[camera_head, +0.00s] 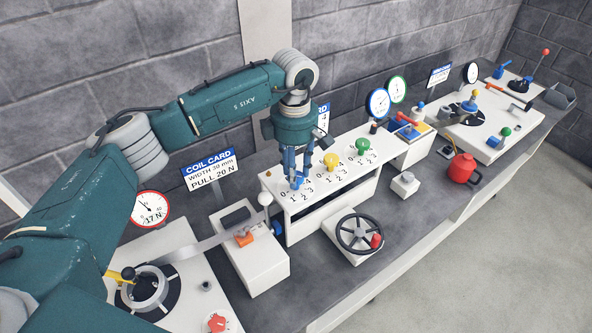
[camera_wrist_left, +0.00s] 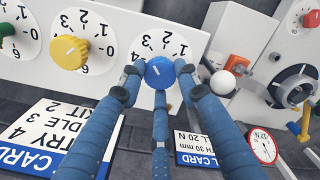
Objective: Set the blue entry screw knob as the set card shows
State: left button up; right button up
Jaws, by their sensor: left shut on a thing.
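The blue entry screw knob (camera_wrist_left: 159,73) sits on the white rack front beside a numbered dial (camera_wrist_left: 166,42). My left gripper (camera_head: 297,180) reaches down to it, with its blue fingers closed around the knob in the wrist view. A short white mark shows on the knob; which number it points at is not clear. The set card (camera_wrist_left: 62,139) appears upside down and partly cut off in the wrist view; its lines read "...TRY 4", "...DLE 3" and "...IT 2". In the head view the card (camera_head: 323,113) is mostly hidden behind my gripper. My right gripper is not in view.
The yellow knob (camera_head: 331,161) and green knob (camera_head: 362,146) stand beside the blue one. A coil card (camera_head: 210,170) reads "PULL 20 N", near a gauge (camera_head: 149,209) showing 17 N. A white-ball lever (camera_head: 265,199) and black handwheel (camera_head: 358,234) are close by.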

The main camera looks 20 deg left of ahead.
pick_arm(q)
jog(key=shift+a, duration=0.25)
jog(key=shift+f+n+b, duration=0.1)
jog(key=shift+n+b, duration=0.45)
jog(key=shift+n, duration=0.05)
jog(key=shift+s+n+b, duration=0.15)
jog(key=shift+n+b, duration=1.1)
jog(key=shift+n, duration=0.05)
jog(key=shift+s+d+n+b, duration=0.1)
jog(key=shift+n+b, duration=1)
jog(key=shift+n, duration=0.9)
jog(key=shift+s+f+n+b, duration=0.1)
jog(key=shift+n+b, duration=0.35)
jog(key=shift+n, duration=0.05)
jog(key=shift+d, duration=0.1)
jog(key=o, duration=1.1)
jog(key=shift+s, duration=0.15)
